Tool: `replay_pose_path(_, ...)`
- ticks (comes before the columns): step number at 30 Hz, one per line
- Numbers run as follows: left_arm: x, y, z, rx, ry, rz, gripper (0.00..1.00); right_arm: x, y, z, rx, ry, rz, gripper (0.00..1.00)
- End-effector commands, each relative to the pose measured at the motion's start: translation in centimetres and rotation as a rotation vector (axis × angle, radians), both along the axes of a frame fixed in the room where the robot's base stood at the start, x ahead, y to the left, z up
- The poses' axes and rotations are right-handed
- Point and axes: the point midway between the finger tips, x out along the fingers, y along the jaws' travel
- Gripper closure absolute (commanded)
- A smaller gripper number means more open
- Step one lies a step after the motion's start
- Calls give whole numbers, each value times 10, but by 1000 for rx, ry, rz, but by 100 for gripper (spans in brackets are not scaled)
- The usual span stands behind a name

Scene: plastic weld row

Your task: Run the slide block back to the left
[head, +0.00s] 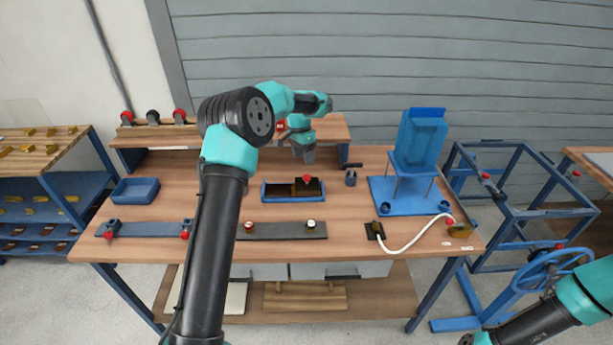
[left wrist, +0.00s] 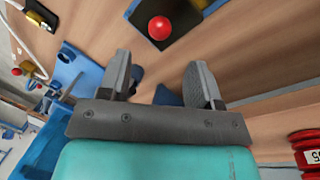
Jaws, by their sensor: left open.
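The slide block appears to be the dark block with a red ball knob (head: 307,180), at the right part of a blue-edged track (head: 265,194) mid-bench. The red knob on its dark block also shows at the top of the left wrist view (left wrist: 160,28). My left gripper (head: 309,156) is above and just behind the knob in the head view, apart from it. In the left wrist view its two fingers (left wrist: 161,82) are spread with nothing between them. My right arm shows at the lower right, but its gripper is outside the frame.
A blue tray (head: 135,190) and a blue strip with red knobs (head: 150,229) lie to the left. A dark plate with a red and a white knob (head: 285,231) lies in front. A blue stand with a hopper (head: 420,140) and a white hose (head: 410,243) are at right.

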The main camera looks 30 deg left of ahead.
Motion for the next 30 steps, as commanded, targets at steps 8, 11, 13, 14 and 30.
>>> replay_pose_path(8, -5, -9, -48, 1, 3, -1, 42, 0, 0, 0, 0, 0, 0, 57)
replay_pose_path(11, -6, -11, -62, 0, 2, 0, 42, 0, 0, 0, 0, 0, 0, 57)
replay_pose_path(13, -6, -12, -70, 1, 2, 0, 42, 0, 0, 0, 0, 0, 0, 57)
replay_pose_path(14, -7, -13, -73, 1, 2, 0, 42, 0, 0, 0, 0, 0, 0, 57)
replay_pose_path(30, -7, -14, -80, 1, 0, 0, 53, 0, 0, 0, 0, 0, 0, 57)
